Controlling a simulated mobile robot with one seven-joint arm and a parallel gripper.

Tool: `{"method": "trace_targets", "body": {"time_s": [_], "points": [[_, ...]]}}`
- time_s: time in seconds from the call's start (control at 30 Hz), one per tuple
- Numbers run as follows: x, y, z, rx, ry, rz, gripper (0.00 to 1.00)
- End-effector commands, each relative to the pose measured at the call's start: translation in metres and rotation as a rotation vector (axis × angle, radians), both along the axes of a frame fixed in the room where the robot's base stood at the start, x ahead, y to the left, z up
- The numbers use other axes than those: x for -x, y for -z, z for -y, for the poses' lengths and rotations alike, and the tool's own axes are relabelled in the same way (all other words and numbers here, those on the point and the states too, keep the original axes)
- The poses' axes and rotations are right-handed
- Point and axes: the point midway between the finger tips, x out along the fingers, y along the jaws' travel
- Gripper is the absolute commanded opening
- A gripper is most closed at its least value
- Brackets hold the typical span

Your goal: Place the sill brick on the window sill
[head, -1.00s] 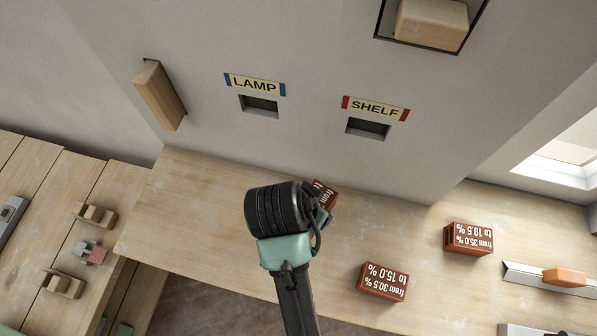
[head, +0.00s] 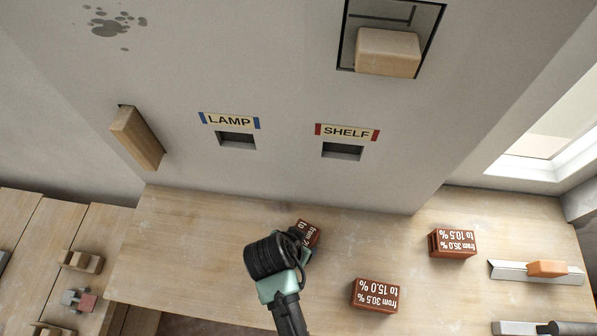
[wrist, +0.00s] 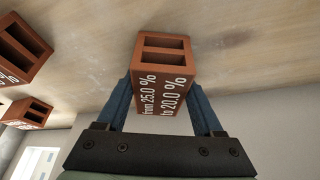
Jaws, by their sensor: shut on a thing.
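My gripper (wrist: 163,105) is shut on a red-brown brick (wrist: 162,62) labelled "from 25.0 % to 20.0 %". Its blue fingers lie on both sides of the brick, and its two openings face the wrist camera. In the head view my gripper's dark wrist partly hides this brick (head: 308,231), over the wooden table (head: 200,240). I cannot tell whether it touches the table. The white window sill (head: 522,169) is at the right, below the bright window (head: 548,130). No brick is visible on it. The frames do not name which brick is the sill brick.
Two similar bricks stand on the table, "from 30.5 % to 15.0 %" (head: 375,295) and "from 35.0 % to 10.5 %" (head: 453,243). A trowel-like tool (head: 547,268) lies at the right. The wall has LAMP (head: 236,139) and SHELF (head: 342,151) slots and a wooden block (head: 387,52) in a recess.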

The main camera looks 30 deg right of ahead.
Motion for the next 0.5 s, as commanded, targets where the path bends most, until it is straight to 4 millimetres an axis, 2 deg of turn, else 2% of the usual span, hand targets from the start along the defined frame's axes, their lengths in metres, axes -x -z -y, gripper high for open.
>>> {"method": "trace_targets", "body": {"time_s": [0.17, 0.2, 0.37, 0.5], "points": [[-0.0005, 0.0017, 0.0001, 0.000, 0.000, 0.001, 0.00], [-0.0001, 0.0027, 0.0000, 0.000, -0.001, 0.000, 0.70], [-0.0002, 0.0017, -0.0001, 0.000, -0.001, 0.000, 0.98], [-0.0002, 0.0016, -0.0001, 0.000, -0.001, 0.000, 0.98]]}}
